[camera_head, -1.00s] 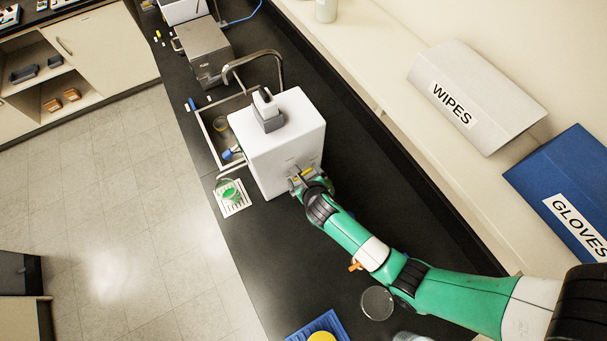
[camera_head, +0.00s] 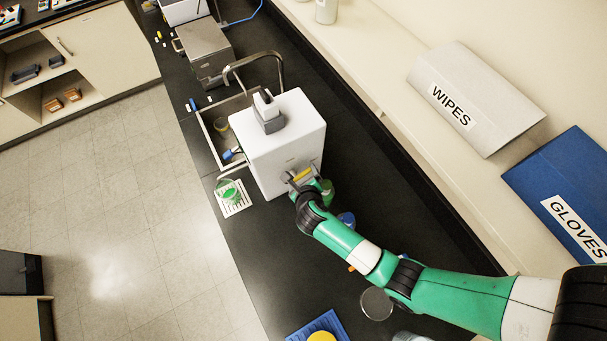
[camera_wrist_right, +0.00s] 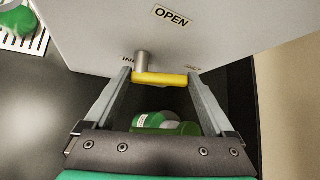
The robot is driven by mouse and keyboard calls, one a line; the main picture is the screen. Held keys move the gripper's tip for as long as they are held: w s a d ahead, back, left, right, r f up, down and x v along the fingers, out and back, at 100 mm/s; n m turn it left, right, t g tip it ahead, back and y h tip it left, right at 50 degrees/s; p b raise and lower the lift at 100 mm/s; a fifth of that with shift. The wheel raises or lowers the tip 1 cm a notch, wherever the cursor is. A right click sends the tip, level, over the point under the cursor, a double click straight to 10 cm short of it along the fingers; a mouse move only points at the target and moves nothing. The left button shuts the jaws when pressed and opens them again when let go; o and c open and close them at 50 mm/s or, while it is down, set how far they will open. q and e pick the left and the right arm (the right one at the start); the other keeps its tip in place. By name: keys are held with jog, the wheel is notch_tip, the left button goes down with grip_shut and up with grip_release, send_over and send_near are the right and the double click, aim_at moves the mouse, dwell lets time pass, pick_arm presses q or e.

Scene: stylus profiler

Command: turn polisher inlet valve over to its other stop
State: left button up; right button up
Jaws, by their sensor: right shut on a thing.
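The polisher (camera_head: 285,145) is a white box on the black bench, also filling the top of the right wrist view (camera_wrist_right: 200,45). Its inlet valve has a yellow lever (camera_wrist_right: 165,79) on a grey metal stem (camera_wrist_right: 143,62), below a sign reading OPEN. The lever lies nearly level in the right wrist view, reaching right from the stem. My right gripper (camera_wrist_right: 161,77) is shut on the lever, with a finger at each end of it. In the head view the right gripper (camera_head: 302,178) is at the polisher's front face. My left gripper is out of view.
A green-filled beaker (camera_head: 229,190) stands on a white drain grid left of the polisher. Green-capped containers (camera_wrist_right: 165,123) stand below the lever in the right wrist view. A sink (camera_head: 220,130) lies behind. A blue tray (camera_head: 320,325) and a round clear dish (camera_head: 376,303) are nearer me.

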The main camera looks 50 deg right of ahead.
aim_at(294, 181)
jog(key=shift+w+a+r+n+h, duration=0.15)
jog(key=shift+a+n+h, duration=0.2)
jog(key=shift+n+h, duration=0.45)
jog(key=shift+w+a+h+b, duration=0.1)
jog(key=shift+a+h+b, duration=0.1)
jog(key=shift+h+b, duration=0.65)
jog(key=n+h+b, duration=0.1)
jog(key=b, duration=0.1)
jog(key=a+n+h+b, duration=0.1)
jog(key=h+b, duration=0.1)
jog(key=b, duration=0.1)
jog(key=n+h+b, duration=0.2)
jog(key=b, duration=0.1)
jog(key=shift+w+a+f, duration=0.2)
jog(key=shift+a+f, duration=0.05)
jog(key=shift+f, duration=0.05)
jog(key=shift+a+r+n+t+h+b, duration=0.15)
jog(key=shift+n+h+b, duration=0.25)
jog(key=shift+b, duration=0.35)
jog(key=shift+a+r+n+t+h+b, duration=0.15)
jog(key=shift+n+h+b, duration=0.25)
jog(key=shift+b, duration=0.35)
jog(key=shift+d, duration=0.1)
jog(key=o, duration=1.1)
jog(key=shift+f, duration=0.1)
